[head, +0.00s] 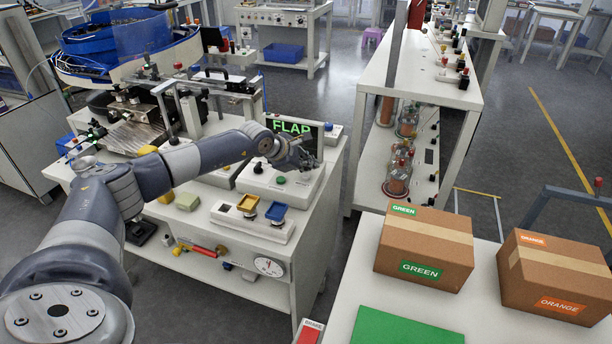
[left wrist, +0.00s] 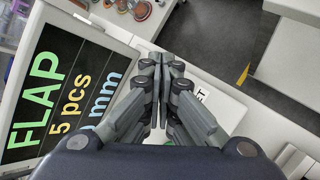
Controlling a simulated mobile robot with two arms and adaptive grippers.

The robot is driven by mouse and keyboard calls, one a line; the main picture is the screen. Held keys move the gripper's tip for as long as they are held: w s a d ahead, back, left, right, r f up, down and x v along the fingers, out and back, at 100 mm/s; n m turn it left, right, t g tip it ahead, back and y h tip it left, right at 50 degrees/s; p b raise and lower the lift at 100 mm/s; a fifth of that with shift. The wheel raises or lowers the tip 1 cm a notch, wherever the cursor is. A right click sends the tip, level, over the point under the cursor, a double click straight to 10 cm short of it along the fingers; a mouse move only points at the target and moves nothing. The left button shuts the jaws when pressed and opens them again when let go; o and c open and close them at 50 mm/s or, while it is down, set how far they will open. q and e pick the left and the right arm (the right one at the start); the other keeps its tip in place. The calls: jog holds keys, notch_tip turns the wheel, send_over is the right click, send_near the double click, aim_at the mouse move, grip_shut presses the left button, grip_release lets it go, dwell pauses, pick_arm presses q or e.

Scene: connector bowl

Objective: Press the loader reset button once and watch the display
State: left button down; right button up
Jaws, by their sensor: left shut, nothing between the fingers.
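The display (head: 292,127) is a dark screen with green letters reading FLAP. In the left wrist view the display (left wrist: 60,90) also shows "5 pcs" and "mm", partly cut off. In front of it is a white sloped control box (head: 262,188) with a green button (head: 281,180) and a dark knob. My left gripper (head: 304,160) is shut and empty, above the right part of this box, near the display. In the left wrist view its fingers (left wrist: 160,68) partly cover a label ending in "ET" (left wrist: 202,95). The button by that label is hidden. My right gripper is not in view.
Machine parts and a blue bowl feeder (head: 125,40) stand behind left. Two cardboard boxes, green (head: 425,245) and orange (head: 555,275), stand on the right table.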

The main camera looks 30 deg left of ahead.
aim_at(307, 178)
pick_arm(q)
jog(key=shift+f, duration=0.1)
jog(key=shift+f+b, duration=0.35)
jog(key=shift+b, duration=0.05)
jog(key=shift+f+b, duration=0.5)
jog(key=shift+f, duration=0.05)
dwell(0.9)
jog(key=shift+r, duration=0.1)
jog(key=shift+r+p, duration=0.55)
jog(key=shift+r, duration=0.35)
jog(key=shift+r+p, duration=1.5)
jog(key=shift+r, duration=1.05)
jog(key=shift+s+f, duration=0.1)
jog(key=shift+f, duration=0.05)
